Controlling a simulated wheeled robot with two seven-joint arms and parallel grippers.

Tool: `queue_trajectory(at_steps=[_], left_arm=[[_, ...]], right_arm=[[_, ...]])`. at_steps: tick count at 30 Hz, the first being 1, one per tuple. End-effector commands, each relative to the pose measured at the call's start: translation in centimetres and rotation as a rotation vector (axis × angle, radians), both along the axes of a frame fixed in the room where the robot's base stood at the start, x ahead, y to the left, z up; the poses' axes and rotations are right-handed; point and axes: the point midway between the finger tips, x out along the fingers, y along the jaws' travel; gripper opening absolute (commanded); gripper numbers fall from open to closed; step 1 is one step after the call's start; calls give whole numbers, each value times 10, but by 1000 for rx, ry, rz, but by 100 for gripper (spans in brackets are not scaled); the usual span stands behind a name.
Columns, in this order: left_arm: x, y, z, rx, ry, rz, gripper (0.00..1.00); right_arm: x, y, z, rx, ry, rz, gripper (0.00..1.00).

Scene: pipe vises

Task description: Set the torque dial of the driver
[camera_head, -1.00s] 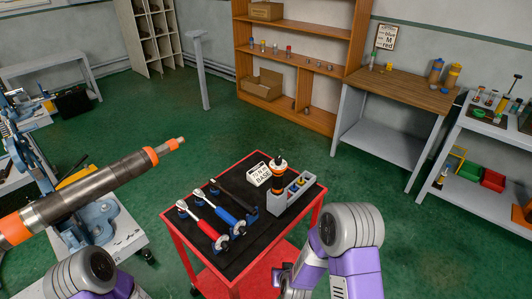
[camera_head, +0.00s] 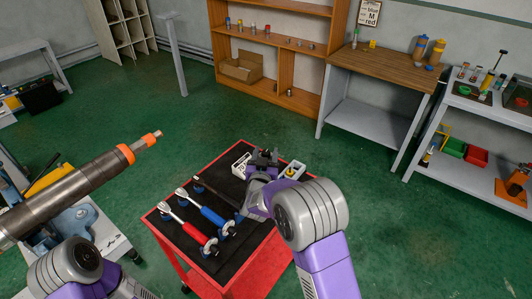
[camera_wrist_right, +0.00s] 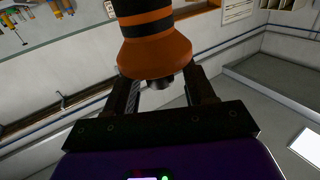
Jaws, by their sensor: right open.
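The driver (camera_wrist_right: 153,45), orange with black bands, looms large in the right wrist view. Its flared orange end and a small dark nub lie at the opening between the fingers of my right gripper (camera_wrist_right: 165,90), which are apart on either side. I cannot tell whether either finger touches it. In the head view my right gripper (camera_head: 264,160) is over the far right part of the red cart (camera_head: 172,240), and it hides most of the driver there. The dial's marks are not readable. My left gripper is out of view.
On the cart's black top lie a red-handled wrench (camera_head: 190,228), a blue-handled wrench (camera_head: 206,210), a dark wrench (camera_head: 215,192) and a small white sign (camera_head: 241,166). A grey tray (camera_head: 292,171) stands beside my right gripper. A large pipe (camera_head: 75,195) juts in from the left.

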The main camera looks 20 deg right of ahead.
Motion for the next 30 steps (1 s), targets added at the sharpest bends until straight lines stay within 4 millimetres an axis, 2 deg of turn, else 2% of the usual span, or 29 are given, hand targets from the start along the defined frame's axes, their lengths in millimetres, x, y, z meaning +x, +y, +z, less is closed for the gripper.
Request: queue_trajectory(at_steps=[4,11,14,21,30], left_arm=[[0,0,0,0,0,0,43],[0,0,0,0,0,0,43],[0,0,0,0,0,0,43],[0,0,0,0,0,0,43],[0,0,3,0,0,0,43]], right_arm=[[7,-4,0,0,1,-1,54],[8,-4,0,0,1,0,54],[8,-4,0,0,1,0,42],[8,-4,0,0,1,0,5],[8,-2,0,-1,2,-34,4]])
